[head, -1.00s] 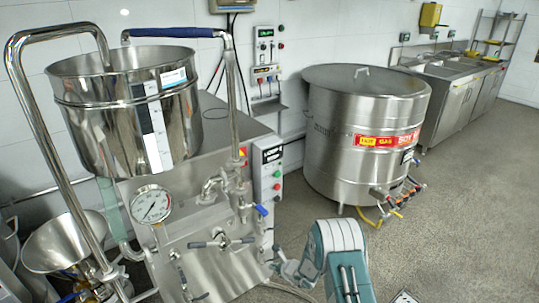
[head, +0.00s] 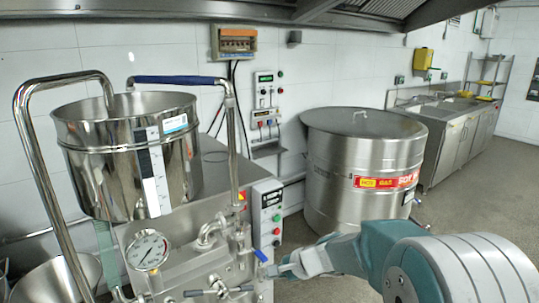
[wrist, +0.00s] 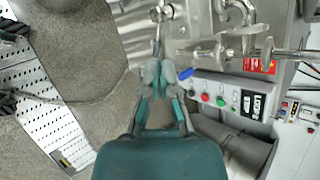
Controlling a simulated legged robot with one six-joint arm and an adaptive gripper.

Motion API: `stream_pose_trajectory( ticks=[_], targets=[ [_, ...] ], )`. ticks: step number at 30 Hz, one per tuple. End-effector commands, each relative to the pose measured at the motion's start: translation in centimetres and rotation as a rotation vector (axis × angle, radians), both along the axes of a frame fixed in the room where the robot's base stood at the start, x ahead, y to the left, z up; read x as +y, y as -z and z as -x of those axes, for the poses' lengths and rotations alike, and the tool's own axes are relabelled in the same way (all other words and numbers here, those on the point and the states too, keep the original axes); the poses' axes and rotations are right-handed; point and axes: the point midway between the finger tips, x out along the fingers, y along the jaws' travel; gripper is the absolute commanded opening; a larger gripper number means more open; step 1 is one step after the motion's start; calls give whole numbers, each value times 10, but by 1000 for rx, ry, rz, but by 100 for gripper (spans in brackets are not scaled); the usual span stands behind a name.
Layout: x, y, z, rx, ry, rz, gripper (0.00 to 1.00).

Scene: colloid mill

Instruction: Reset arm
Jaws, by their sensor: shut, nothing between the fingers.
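My gripper (head: 280,269) is at the lower middle of the head view, at the left end of my teal and grey arm. In the wrist view my gripper (wrist: 160,68) points up the picture, its fingertips together and empty.
The mill's steel hopper (head: 100,170), pressure gauge (head: 147,250) and button box (head: 268,222) stand at left. A large steel vat (head: 340,165) is behind my arm. Sinks (head: 440,108) line the back right. Grey floor (head: 490,205) at right is clear.

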Motion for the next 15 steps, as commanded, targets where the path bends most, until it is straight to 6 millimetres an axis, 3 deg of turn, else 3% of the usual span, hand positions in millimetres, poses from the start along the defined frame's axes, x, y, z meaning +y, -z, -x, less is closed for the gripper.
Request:
stream_pose_trajectory(
  ticks=[1, 6, 15],
  targets=[
    [-4, -16, 14, -37, -42, 39, 0],
    [-19, -49, 61, -135, -188, 187, 0],
    [-57, -87, 145, -290, -412, 484, 0]
  ],
)
